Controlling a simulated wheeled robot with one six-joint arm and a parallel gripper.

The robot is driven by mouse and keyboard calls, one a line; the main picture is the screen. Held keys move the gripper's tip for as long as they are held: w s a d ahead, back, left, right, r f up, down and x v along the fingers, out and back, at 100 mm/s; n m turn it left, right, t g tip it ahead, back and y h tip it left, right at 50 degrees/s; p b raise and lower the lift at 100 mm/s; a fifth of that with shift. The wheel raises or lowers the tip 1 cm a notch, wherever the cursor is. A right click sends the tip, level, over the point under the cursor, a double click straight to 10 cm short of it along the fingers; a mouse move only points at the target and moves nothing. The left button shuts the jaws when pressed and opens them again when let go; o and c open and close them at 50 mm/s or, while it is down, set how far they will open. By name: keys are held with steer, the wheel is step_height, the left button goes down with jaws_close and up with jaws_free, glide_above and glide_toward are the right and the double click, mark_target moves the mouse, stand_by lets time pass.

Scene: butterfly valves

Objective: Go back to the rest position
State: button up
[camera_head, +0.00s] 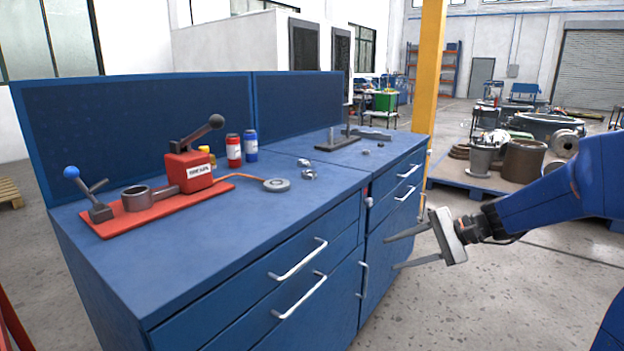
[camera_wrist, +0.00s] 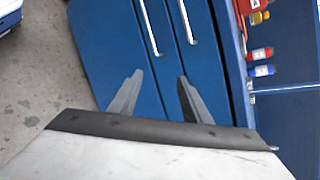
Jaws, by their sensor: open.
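My gripper (camera_head: 400,251) is in the head view at the right, in front of the blue workbench's drawers. Its two fingers are apart and point left toward the bench front, with nothing between them. In the wrist view my gripper (camera_wrist: 156,95) also shows two separate grey fingers with the blue drawer fronts behind them. I cannot tell from the pictures exactly how far the fingertips are from the drawers.
The blue workbench (camera_head: 200,262) carries a red press fixture (camera_head: 187,172), a red can (camera_head: 234,151), a blue can (camera_head: 250,146), a grey disc (camera_head: 276,185) and small metal parts (camera_head: 309,174). Drawer handles (camera_head: 298,260) stick out. A pallet (camera_head: 468,182) with metal parts stands behind. Floor at lower right looks clear.

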steer(key=s+a+f+n+g+h, duration=0.15)
steer(key=s+n+h, duration=0.35)
steer(key=s, duration=1.1)
steer(key=s+d+f+n+t+h, duration=0.2)
steer(key=s+d+n+h, duration=0.3)
steer(key=s+d, duration=0.3)
steer(key=shift+s+d+f+t+h, duration=0.3)
steer(key=shift+s+h, duration=0.4)
steer(key=shift+s, duration=1.15)
steer(key=shift+a, duration=0.1)
